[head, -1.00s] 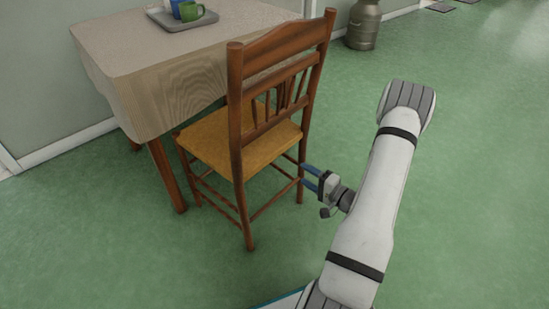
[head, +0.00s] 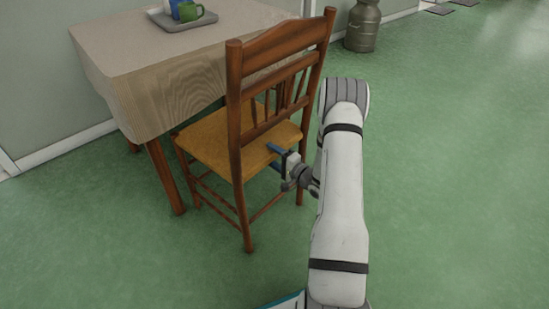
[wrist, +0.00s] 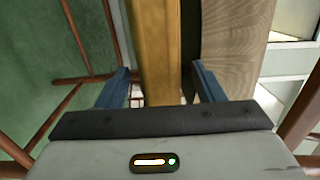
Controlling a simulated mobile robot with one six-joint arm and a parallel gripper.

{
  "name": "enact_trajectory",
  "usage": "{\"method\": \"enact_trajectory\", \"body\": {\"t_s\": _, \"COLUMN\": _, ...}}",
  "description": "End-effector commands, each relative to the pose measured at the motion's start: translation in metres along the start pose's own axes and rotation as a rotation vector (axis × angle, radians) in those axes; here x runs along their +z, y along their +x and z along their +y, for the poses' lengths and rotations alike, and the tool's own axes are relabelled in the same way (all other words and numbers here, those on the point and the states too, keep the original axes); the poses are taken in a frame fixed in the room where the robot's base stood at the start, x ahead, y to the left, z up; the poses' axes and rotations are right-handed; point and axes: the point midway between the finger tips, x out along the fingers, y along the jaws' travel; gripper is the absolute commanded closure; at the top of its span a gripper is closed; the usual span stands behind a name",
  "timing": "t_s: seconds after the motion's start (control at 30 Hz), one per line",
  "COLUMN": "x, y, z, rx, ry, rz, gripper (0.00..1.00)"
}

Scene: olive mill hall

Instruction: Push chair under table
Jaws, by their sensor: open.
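The wooden chair (head: 241,131) with an ochre seat (head: 222,152) stands upright at the table's near side, its backrest toward me. Its seat front reaches near the hanging cloth edge. The table (head: 150,62) has a beige cloth and brown wooden legs. My gripper (head: 272,157) is open at the rear edge of the seat, between the back posts and below the backrest slats. In the wrist view, the blue fingers (wrist: 160,85) lie on either side of the seat edge (wrist: 160,40). I cannot tell whether they touch it.
A grey tray (head: 182,21) with a green cup (head: 190,11) and a blue cup stands on the table. A metal milk can (head: 362,26) stands by the wall at the back. The green floor to the right is clear.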

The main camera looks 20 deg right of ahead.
Motion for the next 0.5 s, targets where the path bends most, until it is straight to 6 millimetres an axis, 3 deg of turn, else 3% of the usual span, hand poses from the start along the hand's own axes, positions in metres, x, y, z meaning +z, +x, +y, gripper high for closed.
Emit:
{"method": "enact_trajectory", "body": {"t_s": 0.33, "x": 0.0002, "y": 0.0043, "z": 0.0001, "rx": 0.000, "ry": 0.000, "rz": 0.000, "gripper": 0.39}}
{"method": "enact_trajectory", "body": {"t_s": 0.5, "x": 0.0004, "y": 0.0043, "z": 0.0001, "rx": 0.000, "ry": 0.000, "rz": 0.000, "gripper": 0.53}}
